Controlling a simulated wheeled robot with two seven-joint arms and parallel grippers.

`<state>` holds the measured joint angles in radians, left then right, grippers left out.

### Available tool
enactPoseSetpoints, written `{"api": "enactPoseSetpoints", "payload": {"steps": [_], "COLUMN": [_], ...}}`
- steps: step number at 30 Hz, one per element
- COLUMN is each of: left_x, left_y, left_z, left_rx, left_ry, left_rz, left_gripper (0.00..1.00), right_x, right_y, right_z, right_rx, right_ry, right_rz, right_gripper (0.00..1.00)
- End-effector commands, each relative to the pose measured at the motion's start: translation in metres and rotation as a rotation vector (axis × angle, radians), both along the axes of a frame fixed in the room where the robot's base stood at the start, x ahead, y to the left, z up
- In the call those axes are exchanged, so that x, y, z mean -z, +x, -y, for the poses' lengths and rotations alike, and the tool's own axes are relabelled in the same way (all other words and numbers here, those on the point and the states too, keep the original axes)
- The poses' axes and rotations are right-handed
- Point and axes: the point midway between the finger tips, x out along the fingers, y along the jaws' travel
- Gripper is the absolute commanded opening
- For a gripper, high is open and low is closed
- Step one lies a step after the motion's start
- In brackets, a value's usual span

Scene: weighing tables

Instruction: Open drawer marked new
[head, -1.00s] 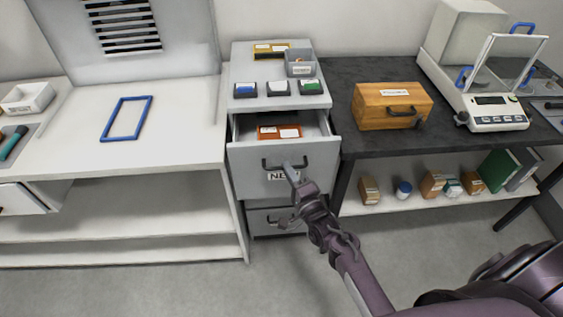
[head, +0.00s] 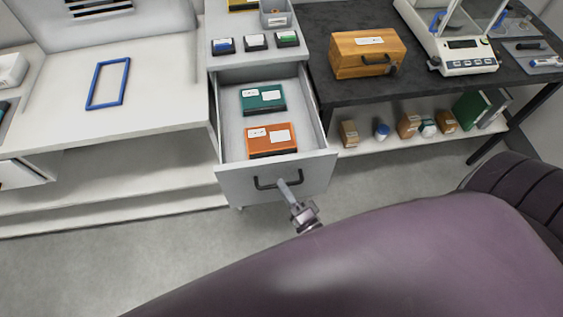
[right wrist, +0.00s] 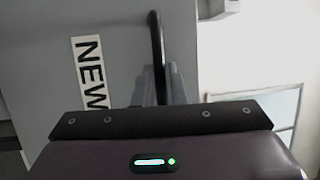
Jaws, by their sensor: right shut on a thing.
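The grey drawer (head: 232,180) is pulled well out of its cabinet in the head view. Its "NEW" label (right wrist: 89,72) shows in the right wrist view, beside the dark handle (right wrist: 157,45). My right gripper (head: 283,186) is shut on the handle (head: 264,184) at the drawer's front. Inside the drawer lie an orange box (head: 271,139) and, behind it, a green box (head: 263,99), both with white labels. The fingertips are partly hidden in the right wrist view. My left gripper is not in view.
On the cabinet top (head: 235,60) sit several small labelled blocks and a grey bin (head: 274,14). A dark table (head: 330,98) at right bears a wooden box (head: 367,53) and a balance (head: 466,55). A white bench (head: 160,105) with a blue frame (head: 108,83) stands at left.

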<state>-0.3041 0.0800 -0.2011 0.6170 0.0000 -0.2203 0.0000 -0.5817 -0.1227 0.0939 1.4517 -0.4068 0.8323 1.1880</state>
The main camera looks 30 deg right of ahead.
Motion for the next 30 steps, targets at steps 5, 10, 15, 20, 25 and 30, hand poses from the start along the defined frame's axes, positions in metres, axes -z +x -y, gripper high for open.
{"api": "enactPoseSetpoints", "payload": {"steps": [5,10,15,20,25,30], "left_x": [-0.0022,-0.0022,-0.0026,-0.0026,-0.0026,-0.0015], "left_y": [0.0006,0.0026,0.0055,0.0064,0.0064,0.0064], "left_z": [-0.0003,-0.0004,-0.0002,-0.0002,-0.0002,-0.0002], "left_rx": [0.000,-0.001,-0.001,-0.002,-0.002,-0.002], "left_ry": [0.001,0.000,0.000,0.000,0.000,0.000], "left_rz": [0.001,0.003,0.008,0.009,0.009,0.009], "left_gripper": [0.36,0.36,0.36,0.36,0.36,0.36], "right_x": [0.0002,0.0004,0.0005,0.0005,0.0002,0.0014], "right_y": [-0.0071,-0.0079,-0.0078,-0.0077,-0.0074,-0.0098], "right_z": [-0.0022,-0.0024,-0.0024,-0.0024,-0.0023,-0.0020], "right_rx": [0.000,0.000,0.000,0.000,0.000,0.000], "right_ry": [0.000,0.000,0.000,0.000,0.000,0.000], "right_rz": [-0.001,-0.001,-0.001,-0.001,0.000,-0.001], "right_gripper": [0.00,0.00,0.00,0.29,0.33,0.33]}}
